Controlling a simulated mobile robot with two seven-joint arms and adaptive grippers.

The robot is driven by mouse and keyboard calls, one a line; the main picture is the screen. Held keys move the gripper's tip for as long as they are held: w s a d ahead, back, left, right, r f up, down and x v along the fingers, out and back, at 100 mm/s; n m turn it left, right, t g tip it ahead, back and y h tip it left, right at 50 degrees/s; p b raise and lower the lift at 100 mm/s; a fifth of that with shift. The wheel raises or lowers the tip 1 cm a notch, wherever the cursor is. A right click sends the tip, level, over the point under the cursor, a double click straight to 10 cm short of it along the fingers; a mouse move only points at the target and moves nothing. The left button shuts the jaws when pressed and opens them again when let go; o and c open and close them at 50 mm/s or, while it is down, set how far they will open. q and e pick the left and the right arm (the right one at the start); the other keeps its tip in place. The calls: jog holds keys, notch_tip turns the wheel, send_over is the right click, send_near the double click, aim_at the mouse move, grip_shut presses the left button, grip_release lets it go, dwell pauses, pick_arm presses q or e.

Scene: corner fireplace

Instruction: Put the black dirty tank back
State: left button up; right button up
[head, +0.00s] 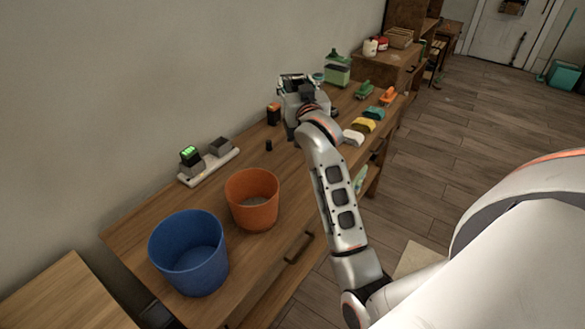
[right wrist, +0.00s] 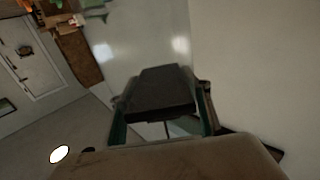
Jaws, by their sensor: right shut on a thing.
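My right gripper (head: 296,90) is over the far part of the wooden worktable, near the wall, and is shut on a dark thing that I take to be the black dirty tank (head: 287,78). The gripper and wrist hide much of it in the head view. In the right wrist view a black block (right wrist: 160,92) shows between dark green side pieces. I cannot tell there which parts are tank and which are gripper. A green-and-clear container with a handle (head: 337,70) stands beyond the gripper. My left gripper is not in view.
The worktable (head: 145,225) holds a blue bucket (head: 189,252), an orange bucket (head: 252,198), a charger with a green-lit battery (head: 190,157), an orange-and-black item (head: 273,114), and several brushes and sponges (head: 368,118) at right. Floor (head: 455,150) is open to the right.

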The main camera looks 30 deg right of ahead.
notch_tip(320, 180, down, 15)
jog(key=b, duration=0.3)
jog(key=shift+a+r, duration=0.1)
jog(key=shift+r, duration=0.05)
jog(key=shift+f, duration=0.5)
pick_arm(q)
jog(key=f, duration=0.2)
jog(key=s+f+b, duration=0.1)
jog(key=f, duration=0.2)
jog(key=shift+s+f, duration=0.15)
pick_arm(e)
notch_tip(320, 180, down, 4)
jog(key=shift+f, duration=0.1)
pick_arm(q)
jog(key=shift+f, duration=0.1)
pick_arm(e)
jog(key=o, duration=1.7)
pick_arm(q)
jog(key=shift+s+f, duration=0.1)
pick_arm(e)
jog(key=shift+o, duration=0.2)
